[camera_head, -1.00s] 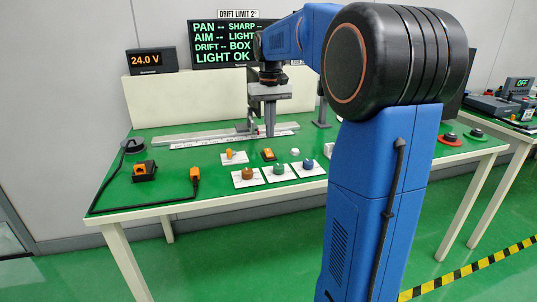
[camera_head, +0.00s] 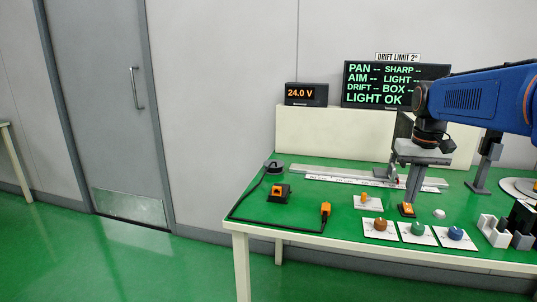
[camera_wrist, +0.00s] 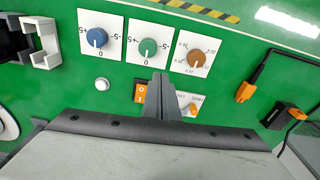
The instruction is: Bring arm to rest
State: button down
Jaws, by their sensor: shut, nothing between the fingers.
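My gripper (camera_head: 412,200) hangs over the green bench (camera_head: 290,222) with its fingers together and nothing between them. In the head view its tips are just above an orange rocker switch (camera_head: 406,210); I cannot tell whether they touch it. In the wrist view the shut fingers (camera_wrist: 160,82) point at the area beside that switch, which shows to their left (camera_wrist: 141,94). My blue arm (camera_head: 480,98) reaches in from the right edge of the head view.
Brown (camera_head: 380,225), green (camera_head: 418,228) and blue (camera_head: 455,233) knobs sit on white plates at the bench front. A small orange knob (camera_head: 364,199), a white button (camera_head: 439,214) and a black cable (camera_head: 275,226) with an orange plug (camera_head: 325,209) lie near. Screen (camera_head: 395,85) reads LIGHT OK.

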jog(key=s+a+f+n+t, duration=0.1)
jog(key=s+a+f, duration=0.2)
jog(key=s, duration=0.5)
jog(key=s+a+f+t, duration=0.1)
jog(key=s+a+f, duration=0.3)
jog(key=s+f, duration=0.2)
jog(key=s+a+f+n+t, duration=0.1)
jog(key=s+a+f, duration=0.2)
jog(key=s, duration=0.6)
jog(key=shift+s+a+f+n+t, duration=0.3)
jog(key=shift+s+a+f+t, duration=0.1)
jog(key=shift+f, duration=0.35)
